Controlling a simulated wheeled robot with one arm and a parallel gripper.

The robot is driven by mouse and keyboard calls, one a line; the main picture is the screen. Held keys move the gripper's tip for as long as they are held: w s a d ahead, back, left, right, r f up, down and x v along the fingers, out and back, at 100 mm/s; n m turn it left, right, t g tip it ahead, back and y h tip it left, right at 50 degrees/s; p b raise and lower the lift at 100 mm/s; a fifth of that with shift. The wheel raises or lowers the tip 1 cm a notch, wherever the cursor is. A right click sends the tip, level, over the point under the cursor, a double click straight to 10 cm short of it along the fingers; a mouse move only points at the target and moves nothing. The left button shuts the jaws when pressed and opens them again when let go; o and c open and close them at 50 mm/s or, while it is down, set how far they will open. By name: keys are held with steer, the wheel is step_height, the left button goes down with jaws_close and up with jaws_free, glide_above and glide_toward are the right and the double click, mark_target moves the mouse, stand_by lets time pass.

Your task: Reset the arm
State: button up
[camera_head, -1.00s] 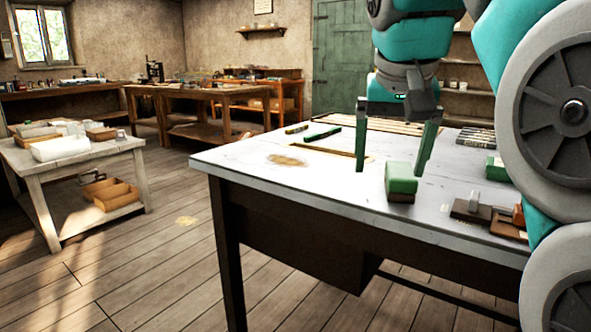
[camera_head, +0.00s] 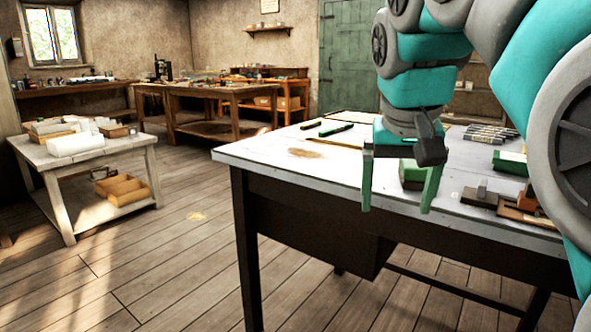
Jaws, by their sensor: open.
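My gripper (camera_head: 396,208) hangs at the front part of the white-topped table (camera_head: 270,155) in the head view. Its two green fingers point down, wide apart, with nothing between their tips. A green and brown block (camera_head: 411,174) shows behind the fingers and is partly hidden by my gripper. The fingertips overlap the table's front edge in the picture; I cannot tell their height. My teal and grey arm fills the upper right.
On the table are green bars (camera_head: 336,130), a dark block with a grey piece (camera_head: 480,196) and a green-topped box (camera_head: 509,162). A low bench (camera_head: 110,148) with trays stands at left. Plank floor (camera_head: 180,250) between is clear.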

steer(key=s+f+g, duration=0.1)
steer(key=s+f, duration=0.6)
steer(key=f, duration=0.3)
steer(key=s+f+n+g, duration=0.1)
steer(key=s+f+g, duration=0.1)
steer(key=s+f, duration=0.5)
steer(key=s+f+n+g+y, duration=0.1)
steer(key=s+f+g, duration=0.1)
steer(key=s+f, duration=0.6)
step_height(320, 180, down, 6)
steer(key=shift+d+f, duration=0.2)
steer(key=shift+o, duration=0.4)
steer(key=shift+s, duration=0.1)
